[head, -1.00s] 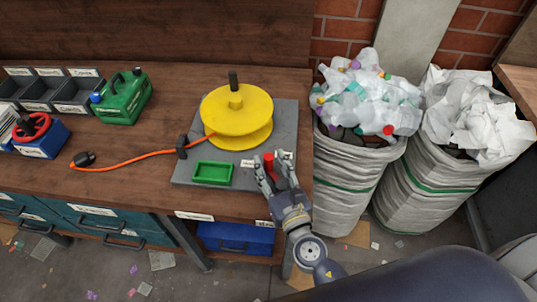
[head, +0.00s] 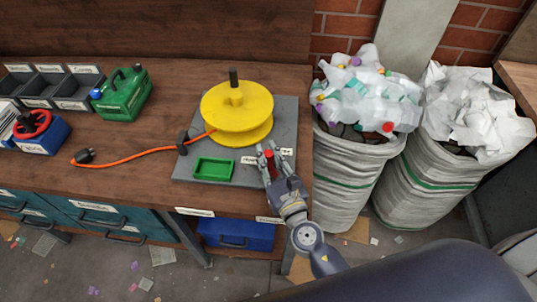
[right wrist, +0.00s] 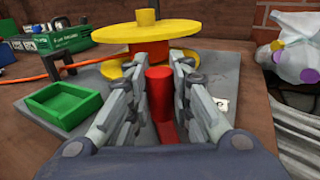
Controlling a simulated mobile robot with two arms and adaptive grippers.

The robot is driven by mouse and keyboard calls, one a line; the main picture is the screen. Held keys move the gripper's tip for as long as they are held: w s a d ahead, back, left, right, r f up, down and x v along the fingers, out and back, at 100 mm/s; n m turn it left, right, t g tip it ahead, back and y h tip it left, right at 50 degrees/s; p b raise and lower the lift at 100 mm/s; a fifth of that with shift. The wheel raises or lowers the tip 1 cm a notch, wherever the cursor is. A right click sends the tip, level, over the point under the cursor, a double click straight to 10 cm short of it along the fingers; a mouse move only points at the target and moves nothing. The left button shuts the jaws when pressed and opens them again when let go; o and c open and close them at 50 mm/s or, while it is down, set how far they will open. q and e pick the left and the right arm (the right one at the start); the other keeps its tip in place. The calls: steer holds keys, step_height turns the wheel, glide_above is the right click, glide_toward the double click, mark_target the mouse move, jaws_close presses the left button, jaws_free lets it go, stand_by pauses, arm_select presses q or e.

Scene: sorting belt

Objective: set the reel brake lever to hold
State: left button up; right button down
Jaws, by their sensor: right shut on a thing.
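The yellow reel (head: 237,108) stands on a grey base plate (head: 285,118) on the wooden bench. The red brake lever (right wrist: 158,95) stands between the fingers of my right gripper (right wrist: 160,85) in the right wrist view. In the head view the lever's red top (head: 269,155) shows between the fingertips, at the plate's right front. My right gripper (head: 268,158) is shut on it. Small white labels (head: 287,152) lie by the lever; their words are too small to read. My left gripper is not in view.
A green tray (head: 213,170) sits on the plate, left of the lever. An orange cord (head: 135,155) runs left from the reel to a black plug. A green case (head: 122,95) and dark bins (head: 72,92) stand at the left. Filled sacks (head: 350,180) stand right of the bench.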

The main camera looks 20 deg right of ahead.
steer(key=shift+s+a+n+g+y+b, duration=0.15)
steer(key=shift+a+n+g+y+b, duration=0.15)
steer(key=shift+n+y, duration=0.55)
steer(key=shift+s+a+n+g+y+b, duration=0.1)
steer(key=shift+a+n+g+y+b, duration=0.25)
steer(key=shift+y, duration=0.8)
steer(key=c, duration=1.4)
jaws_free()
steer(key=shift+s, duration=0.1)
steer(key=v, duration=1.2)
steer(key=shift+f, duration=0.15)
steer(key=shift+d+t, duration=0.1)
steer(key=shift+t, duration=0.15)
